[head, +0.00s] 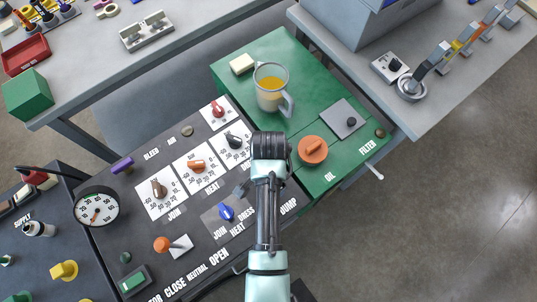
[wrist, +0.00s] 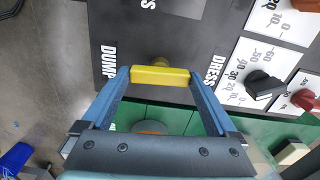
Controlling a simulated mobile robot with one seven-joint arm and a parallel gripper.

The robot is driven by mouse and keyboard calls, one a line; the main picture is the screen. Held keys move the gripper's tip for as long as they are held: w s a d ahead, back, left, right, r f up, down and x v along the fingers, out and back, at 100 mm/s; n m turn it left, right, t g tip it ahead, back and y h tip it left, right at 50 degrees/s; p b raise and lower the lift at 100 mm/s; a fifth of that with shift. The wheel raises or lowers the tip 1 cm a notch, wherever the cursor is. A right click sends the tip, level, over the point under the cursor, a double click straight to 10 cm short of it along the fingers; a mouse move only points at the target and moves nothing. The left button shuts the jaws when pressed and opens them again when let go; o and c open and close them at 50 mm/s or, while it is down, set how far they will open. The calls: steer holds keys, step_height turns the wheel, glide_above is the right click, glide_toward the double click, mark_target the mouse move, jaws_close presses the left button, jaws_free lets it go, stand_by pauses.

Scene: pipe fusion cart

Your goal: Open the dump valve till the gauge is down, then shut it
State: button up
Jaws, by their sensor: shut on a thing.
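In the wrist view, a yellow handle (wrist: 160,76) on the black panel lies between the blue fingertips of my gripper (wrist: 161,83), which is shut on it. The word DUMP stands beside it on the left. In the head view my arm hides the handle and most of my gripper; the DUMP lettering (head: 288,205) shows to the right of the arm. The round white gauge (head: 97,207) stands at the left of the panel. Its short orange needle points toward the lower part of the dial; the exact reading is too small to tell.
A blue knob (head: 227,212) and dials with orange (head: 198,166) and brown (head: 159,189) knobs sit left of my arm. A jug of yellow liquid (head: 270,90) and an orange cap (head: 312,150) are on the green top beyond. Grey benches stand behind.

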steer(key=n+p, duration=0.2)
steer(key=n, duration=0.2)
steer(key=shift+r, duration=0.15)
steer(key=n+p, duration=0.2)
steer(key=n, duration=0.2)
steer(key=shift+n, duration=0.3)
steer(key=n+p, duration=0.1)
steer(key=n, duration=0.3)
steer(key=shift+w+n+p, duration=0.1)
steer(key=shift+n+p, duration=0.2)
steer(key=shift+p, duration=0.1)
steer(key=shift+n+p, duration=0.4)
steer(key=shift+n, duration=1.4)
steer(key=o, duration=1)
step_height(320, 180, up, 13)
